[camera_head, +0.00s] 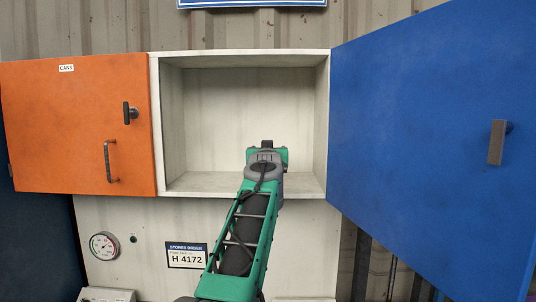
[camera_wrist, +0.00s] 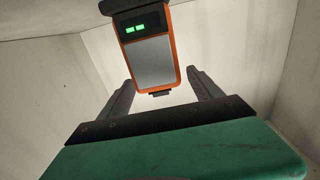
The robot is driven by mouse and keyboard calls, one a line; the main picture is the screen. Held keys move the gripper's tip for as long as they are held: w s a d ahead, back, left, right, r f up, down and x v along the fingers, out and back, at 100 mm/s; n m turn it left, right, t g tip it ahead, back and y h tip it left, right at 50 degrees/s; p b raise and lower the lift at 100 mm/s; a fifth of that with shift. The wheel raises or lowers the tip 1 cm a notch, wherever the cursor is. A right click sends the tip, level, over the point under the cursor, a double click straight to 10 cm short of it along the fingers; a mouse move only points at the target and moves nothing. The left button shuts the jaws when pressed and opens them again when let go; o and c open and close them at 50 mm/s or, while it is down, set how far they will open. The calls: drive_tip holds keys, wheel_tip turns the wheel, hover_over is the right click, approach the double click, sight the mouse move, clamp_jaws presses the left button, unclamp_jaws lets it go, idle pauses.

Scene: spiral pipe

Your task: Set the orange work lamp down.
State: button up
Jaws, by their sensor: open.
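The orange work lamp (camera_wrist: 148,62) shows in the wrist view, with an orange rim, a grey face, a dark panel with two green lights and a dark part at one end. It is inside the pale open cabinet. My gripper (camera_wrist: 163,88) is open, its two dark fingers spread apart, with the lamp's near end between or just beyond their tips. I see no finger closed on the lamp. In the head view my gripper (camera_head: 267,147) reaches into the cabinet, near its floor, and hides the lamp.
The cabinet (camera_head: 240,61) has an orange door (camera_head: 75,130) open to the left and a blue door (camera_head: 435,130) open to the right. The shelf floor left of my gripper is bare. A gauge (camera_head: 104,246) and a label plate (camera_head: 187,255) are below.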

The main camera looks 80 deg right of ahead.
drive_tip(key=b+v, duration=0.5)
drive_tip(key=v, duration=0.7)
